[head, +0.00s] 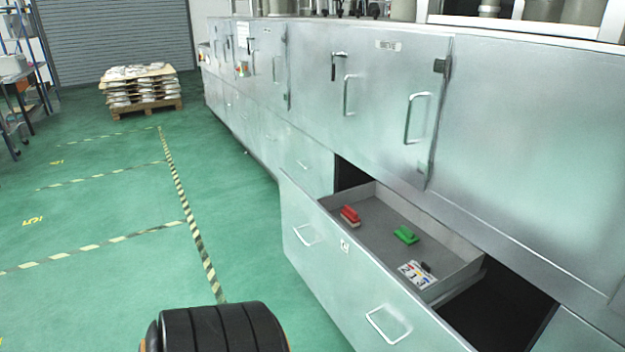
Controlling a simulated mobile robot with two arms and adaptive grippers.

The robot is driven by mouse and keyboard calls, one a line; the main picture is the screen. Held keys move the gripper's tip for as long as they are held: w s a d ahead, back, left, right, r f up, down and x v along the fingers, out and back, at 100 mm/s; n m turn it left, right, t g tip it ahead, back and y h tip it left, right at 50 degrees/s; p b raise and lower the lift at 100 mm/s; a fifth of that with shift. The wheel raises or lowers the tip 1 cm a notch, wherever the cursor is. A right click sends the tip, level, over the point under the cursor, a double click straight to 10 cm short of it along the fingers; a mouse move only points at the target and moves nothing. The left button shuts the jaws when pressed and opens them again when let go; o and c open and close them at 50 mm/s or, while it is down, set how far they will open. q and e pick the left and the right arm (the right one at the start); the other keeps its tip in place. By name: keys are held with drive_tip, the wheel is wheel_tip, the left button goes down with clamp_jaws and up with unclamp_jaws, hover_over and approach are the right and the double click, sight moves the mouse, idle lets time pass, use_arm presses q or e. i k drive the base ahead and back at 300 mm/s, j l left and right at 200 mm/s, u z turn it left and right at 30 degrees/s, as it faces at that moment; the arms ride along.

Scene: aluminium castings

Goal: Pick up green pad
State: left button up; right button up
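The green pad (406,235) lies in an open drawer (375,213) of the metal cabinet, near the middle of the drawer floor. It looks like a small green block with a raised part on top. Nothing touches it. Neither of my grippers shows in the head view. A black ribbed rounded part at the bottom edge appears to be mine; no gripper fingers are seen on it.
A red pad (350,214) lies to the left in the same drawer. A white numbered card (416,274) lies near its front wall. Cabinet doors (372,95) rise behind. A loaded pallet (140,90) stands far back left.

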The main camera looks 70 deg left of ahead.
sight(404, 233)
drive_tip(key=u, duration=1.45)
drive_tip(key=z, duration=0.6)
drive_tip(key=i+j+z, duration=0.1)
drive_tip(key=j+z, duration=0.7)
drive_tip(key=z, duration=0.15)
drive_tip(key=j+z, duration=0.5)
drive_tip(key=k+j+z, duration=0.1)
drive_tip(key=j+z, duration=0.15)
drive_tip(key=z, duration=0.2)
